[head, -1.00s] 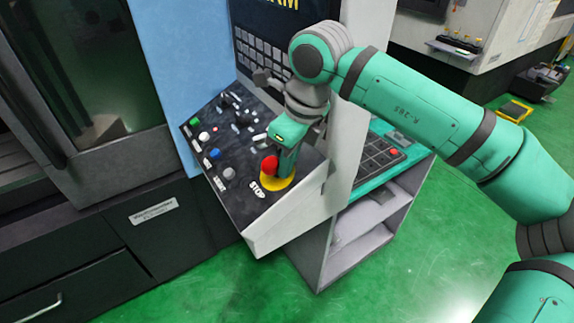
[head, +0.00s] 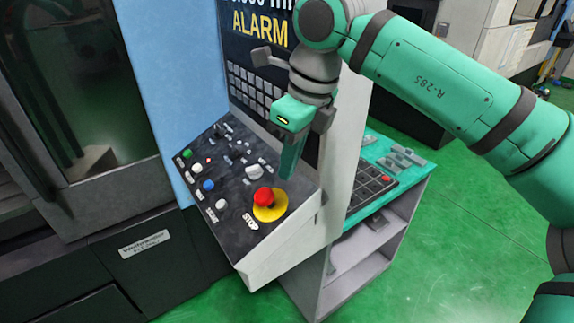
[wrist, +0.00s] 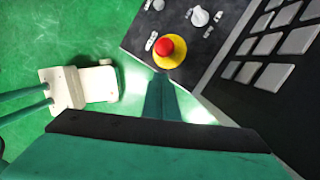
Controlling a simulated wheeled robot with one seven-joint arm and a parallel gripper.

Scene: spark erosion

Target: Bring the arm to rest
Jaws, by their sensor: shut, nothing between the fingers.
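My gripper (head: 288,172) is shut and empty, pointing down above the right part of the sloped control panel (head: 232,213). The red stop button (head: 264,196) on its yellow base is just left of and below the fingertips in the head view, apart from them. In the wrist view, my shut gripper (wrist: 160,88) points toward the panel, with the red stop button (wrist: 165,48) beyond its tips. My green arm reaches in from the right in the head view.
An upright screen showing "ALARM" (head: 260,24) and a key block (head: 250,92) stand behind the gripper. A teal keypad shelf (head: 400,165) is to the right. Green floor (head: 470,220) is open at right. The wrist view shows a pale object (wrist: 75,88) on the floor.

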